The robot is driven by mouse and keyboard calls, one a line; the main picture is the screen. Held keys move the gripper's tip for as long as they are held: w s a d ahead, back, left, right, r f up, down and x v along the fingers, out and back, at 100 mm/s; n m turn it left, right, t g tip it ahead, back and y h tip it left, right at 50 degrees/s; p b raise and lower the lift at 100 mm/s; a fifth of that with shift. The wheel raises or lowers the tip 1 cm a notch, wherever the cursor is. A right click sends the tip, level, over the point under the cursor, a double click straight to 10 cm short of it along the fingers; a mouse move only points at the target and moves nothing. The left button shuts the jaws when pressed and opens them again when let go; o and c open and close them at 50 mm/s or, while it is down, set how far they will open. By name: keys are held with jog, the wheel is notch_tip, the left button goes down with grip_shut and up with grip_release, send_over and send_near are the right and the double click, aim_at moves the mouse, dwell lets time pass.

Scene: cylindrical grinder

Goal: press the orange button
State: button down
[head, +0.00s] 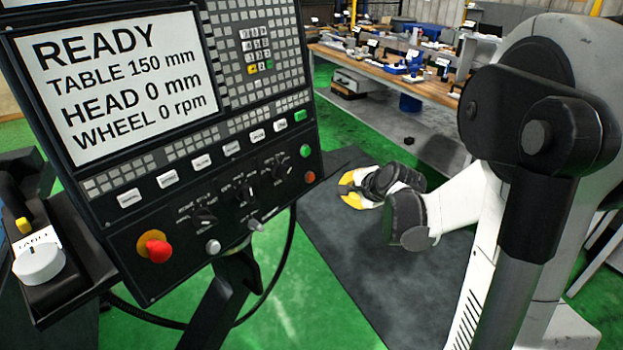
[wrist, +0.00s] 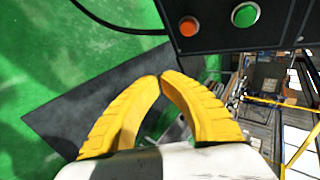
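The orange button (head: 310,177) is a small round button low on the right edge of the dark control panel, just below a green button (head: 305,151). In the wrist view the orange button (wrist: 188,26) is at the top, left of the green button (wrist: 245,14). My gripper (head: 342,189) has yellow fingers and is to the right of the panel's lower right corner in the head view. In the wrist view my gripper (wrist: 163,77) has its fingertips together with nothing between them. The tips point toward the orange button, with a visible gap.
The panel has a screen (head: 120,85) reading READY, several knobs, and a red mushroom button (head: 157,248) at lower left. A black cable (head: 272,285) hangs below the panel. A workbench (head: 440,90) stands behind. A dark mat (head: 350,260) on the green floor is clear.

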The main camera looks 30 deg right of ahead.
jog(key=b, duration=0.1)
send_near(314, 183)
jog(key=shift+s+d+f+x, duration=0.1)
jog(key=shift+x, duration=0.7)
jog(key=shift+s+d+f+x, duration=0.1)
jog(key=shift+d+x, duration=0.05)
jog(key=shift+x, duration=0.65)
jog(key=shift+s+d+f+x, duration=0.1)
jog(key=shift+x, duration=0.7)
jog(key=shift+w, duration=0.15)
jog(key=shift+w+a+b, duration=0.15)
jog(key=shift+w+b, duration=0.15)
jog(key=shift+w+a+f, duration=0.15)
jog(key=shift+w+a, duration=0.05)
jog(key=shift+w, duration=0.15)
dwell(0.3)
jog(key=shift+s+d, duration=0.35)
jog(key=shift+s, duration=0.4)
jog(key=shift+s, duration=0.1)
jog(key=s, duration=0.1)
jog(key=s+d, duration=0.1)
jog(key=s+d+r, duration=0.1)
jog(key=s, duration=0.1)
jog(key=shift+s+r+p, duration=0.1)
jog(key=shift+s+p, duration=0.05)
jog(key=shift+p, duration=0.15)
